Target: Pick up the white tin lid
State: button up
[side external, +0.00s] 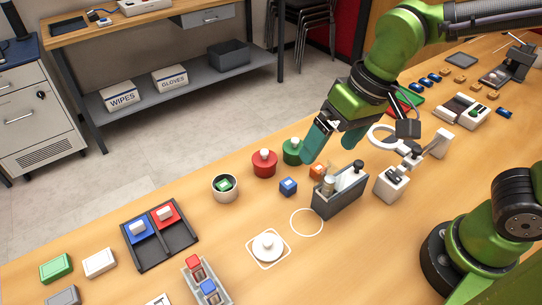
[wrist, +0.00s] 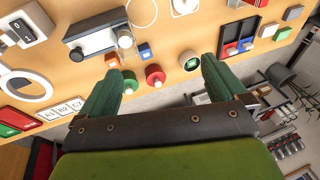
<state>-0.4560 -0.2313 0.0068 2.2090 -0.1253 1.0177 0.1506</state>
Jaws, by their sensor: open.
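The white tin lid (side external: 267,246), a round white disc with a knob, lies inside a white square outline on the table, at the lower middle of the side view. What looks like the same lid shows cut off at the top edge of the wrist view (wrist: 184,6). My gripper (side external: 329,150) is open and empty, held above the table near the green tin, well away from the lid toward the back right. In the wrist view its two teal fingers (wrist: 163,68) stand wide apart, with nothing between them.
A red tin (side external: 264,164), green tin (side external: 292,152), blue block (side external: 288,186) and white cup (side external: 224,188) stand nearby. A drawn white circle (side external: 306,209) lies beside the lid; the table around the lid is clear.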

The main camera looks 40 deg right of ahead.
jog(key=a+f+g+h, duration=0.2)
jog(key=a+f, duration=0.2)
jog(key=a, duration=0.7)
jog(key=m, duration=0.3)
send_over(268, 242)
jog(key=shift+h, duration=0.3)
jog(key=f, duration=1)
jog(key=shift+d+f, duration=0.15)
jog(key=shift+d, duration=0.05)
jog(key=shift+a+f, duration=0.2)
jog(key=shift+f, duration=2.9)
jog(key=c, duration=1.1)
jog(key=shift+o, duration=0.2)
jog(key=shift+r, duration=0.15)
